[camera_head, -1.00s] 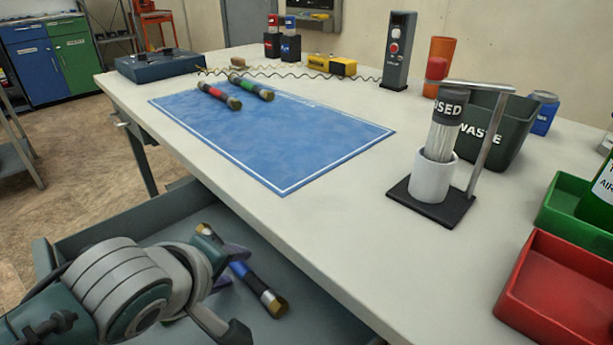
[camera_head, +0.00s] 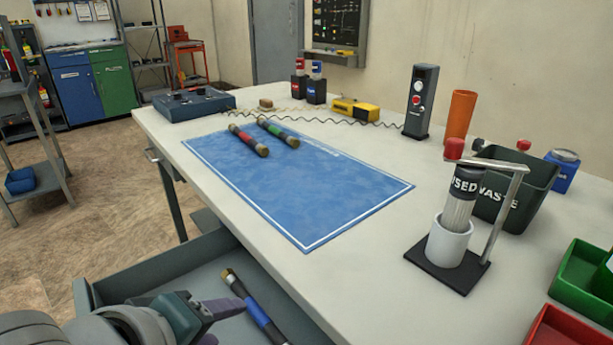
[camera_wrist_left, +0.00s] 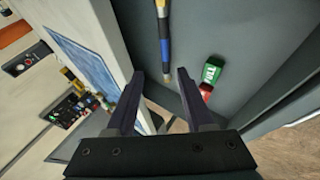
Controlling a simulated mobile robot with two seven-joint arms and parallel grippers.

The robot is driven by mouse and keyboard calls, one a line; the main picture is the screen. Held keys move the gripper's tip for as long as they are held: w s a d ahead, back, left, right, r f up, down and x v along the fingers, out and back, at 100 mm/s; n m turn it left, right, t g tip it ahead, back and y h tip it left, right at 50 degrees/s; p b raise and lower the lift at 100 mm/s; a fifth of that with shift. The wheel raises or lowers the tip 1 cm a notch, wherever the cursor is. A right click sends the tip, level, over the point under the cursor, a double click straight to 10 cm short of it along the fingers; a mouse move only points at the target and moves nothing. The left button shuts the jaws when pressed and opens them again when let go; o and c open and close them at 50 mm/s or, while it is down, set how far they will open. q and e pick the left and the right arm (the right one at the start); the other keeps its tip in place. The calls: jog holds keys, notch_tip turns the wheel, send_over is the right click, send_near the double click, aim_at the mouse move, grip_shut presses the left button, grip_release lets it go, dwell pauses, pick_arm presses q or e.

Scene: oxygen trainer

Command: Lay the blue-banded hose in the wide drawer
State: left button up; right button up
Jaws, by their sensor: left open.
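The blue-banded hose (camera_head: 263,316), dark with brass ends, lies on the floor of the open wide drawer (camera_head: 180,262), below the table's front edge. Its lower end is cut off by the head view's edge. My left gripper (camera_head: 224,312) is open, just left of the hose and apart from it. In the left wrist view the hose (camera_wrist_left: 164,45) lies beyond the open fingertips (camera_wrist_left: 160,75), with nothing between them. My right gripper is not in view.
A red-banded hose (camera_head: 248,141) and a green-banded hose (camera_head: 278,132) lie on the blue mat (camera_head: 300,190). A white cup on a stand (camera_head: 447,244) and a waste bin (camera_head: 512,188) stand at right. A green-and-red item (camera_wrist_left: 212,72) shows in the wrist view.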

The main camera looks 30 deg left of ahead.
pick_arm(q)
jog(key=s+d+r+m+g+h, duration=0.1)
jog(key=s+r+m+g, duration=0.1)
jog(key=s+m, duration=0.3)
jog(key=s+d+r+m+g+h, duration=0.1)
jog(key=s+m, duration=0.4)
jog(key=m, duration=0.7)
jog(key=shift+s+d+r+g, duration=0.35)
jog(key=shift+d+r+g, duration=0.35)
jog(key=shift+g, duration=0.2)
